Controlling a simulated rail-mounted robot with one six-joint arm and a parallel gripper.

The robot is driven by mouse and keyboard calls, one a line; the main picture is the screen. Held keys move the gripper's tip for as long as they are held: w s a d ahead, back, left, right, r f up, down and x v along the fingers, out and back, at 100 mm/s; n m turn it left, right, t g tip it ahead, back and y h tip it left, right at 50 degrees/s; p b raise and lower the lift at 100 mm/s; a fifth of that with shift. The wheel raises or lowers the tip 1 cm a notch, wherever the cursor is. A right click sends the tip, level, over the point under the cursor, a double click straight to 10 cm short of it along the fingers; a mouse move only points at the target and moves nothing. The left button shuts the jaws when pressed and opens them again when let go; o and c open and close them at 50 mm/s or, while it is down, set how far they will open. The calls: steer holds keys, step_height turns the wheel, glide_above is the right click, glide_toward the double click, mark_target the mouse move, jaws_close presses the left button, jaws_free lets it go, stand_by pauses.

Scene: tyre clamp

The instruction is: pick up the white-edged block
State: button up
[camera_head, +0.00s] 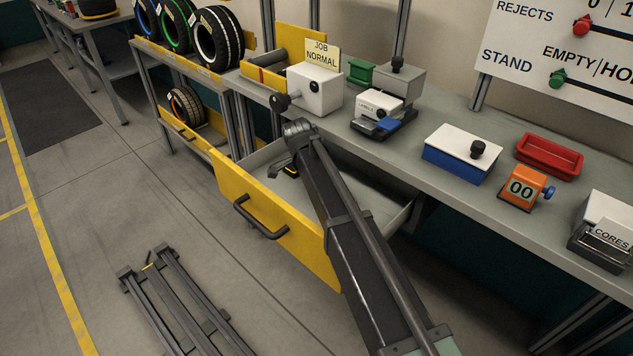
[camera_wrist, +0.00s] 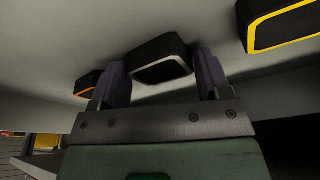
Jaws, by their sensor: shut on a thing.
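The white-edged block (camera_wrist: 156,49) is black with a pale rim. In the wrist view it sits between the two fingers of my gripper (camera_wrist: 160,66), which is shut on it. An orange-edged black block (camera_wrist: 86,84) is just beyond the left finger. A yellow-edged black block (camera_wrist: 283,24) is to the right of the right finger, apart from it. In the head view my arm reaches into the open drawer (camera_head: 375,196), and the white-edged block cannot be made out clearly there. I cannot tell whether the held block touches the drawer floor.
The drawer's yellow front (camera_head: 275,222) stands out from the bench. Above it on the bench are a white box with a knob (camera_head: 315,91), a labelled device (camera_head: 378,108), a blue box with a white lid (camera_head: 460,152) and a red tray (camera_head: 549,157). The floor at left is mostly clear.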

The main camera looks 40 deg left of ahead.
step_height(320, 180, up, 20)
steer(key=p, duration=1.9)
steer(key=shift+p, duration=0.35)
